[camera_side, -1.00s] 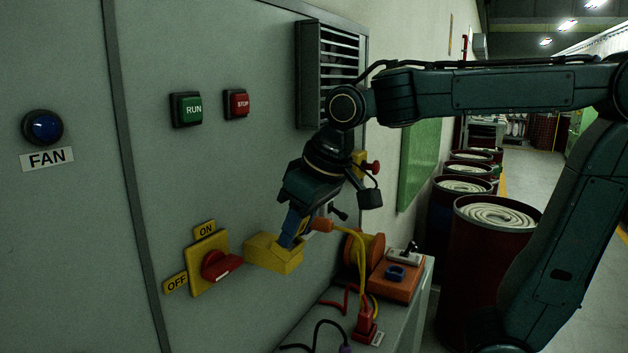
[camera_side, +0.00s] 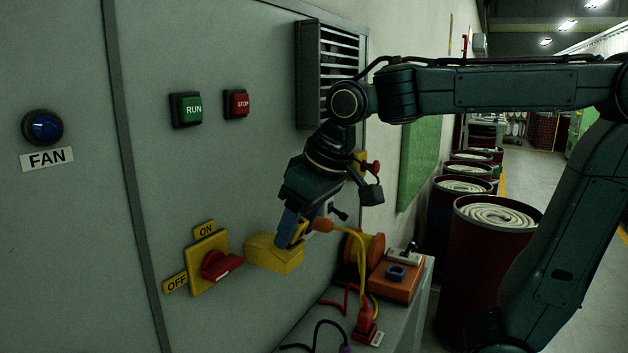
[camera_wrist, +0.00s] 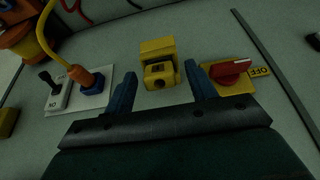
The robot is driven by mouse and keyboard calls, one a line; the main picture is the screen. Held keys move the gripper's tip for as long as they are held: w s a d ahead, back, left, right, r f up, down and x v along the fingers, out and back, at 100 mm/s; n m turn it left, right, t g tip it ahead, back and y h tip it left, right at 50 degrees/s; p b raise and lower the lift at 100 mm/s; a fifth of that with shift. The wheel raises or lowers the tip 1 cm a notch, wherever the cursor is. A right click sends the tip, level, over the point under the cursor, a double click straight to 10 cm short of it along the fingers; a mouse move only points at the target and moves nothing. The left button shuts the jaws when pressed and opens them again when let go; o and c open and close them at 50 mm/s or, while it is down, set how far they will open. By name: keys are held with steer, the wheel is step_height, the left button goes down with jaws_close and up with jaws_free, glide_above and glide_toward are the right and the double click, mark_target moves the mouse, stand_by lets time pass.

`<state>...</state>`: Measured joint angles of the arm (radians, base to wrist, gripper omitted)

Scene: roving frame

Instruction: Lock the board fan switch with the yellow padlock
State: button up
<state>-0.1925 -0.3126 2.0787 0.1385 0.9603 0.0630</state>
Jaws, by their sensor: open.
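The fan switch is a red handle (camera_side: 220,265) on a yellow plate (camera_side: 200,283), with an ON label above and an OFF label at its left. In the wrist view the red handle (camera_wrist: 229,71) is just right of my gripper. A yellow block (camera_side: 272,253) is on the panel right of the switch. In the wrist view this yellow block (camera_wrist: 158,75) has a dark round spot and lies between my open blue fingers, apart from both. I cannot tell whether it is the padlock or its holder. My gripper (camera_side: 288,230) (camera_wrist: 162,82) holds nothing that I can see.
A ledge (camera_side: 395,325) below carries an orange box (camera_side: 395,283) and loose cables. RUN (camera_side: 186,109) and STOP (camera_side: 236,103) buttons are above.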

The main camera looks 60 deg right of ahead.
steer(key=v, duration=1.2)
steer(key=shift+r, duration=0.15)
steer(key=shift+s+r, duration=0.15)
steer(key=shift+d, duration=0.1)
stand_by(0.7)
steer(key=s+d+f, duration=0.1)
steer(key=s+f, duration=0.2)
steer(key=f, duration=0.5)
steer(key=s+d+f, duration=0.2)
steer(key=s+f, duration=0.2)
steer(key=f, duration=0.5)
steer(key=shift+s+d+f+t, duration=0.15)
steer(key=shift+s+f+t, duration=0.1)
steer(key=shift+t, duration=0.15)
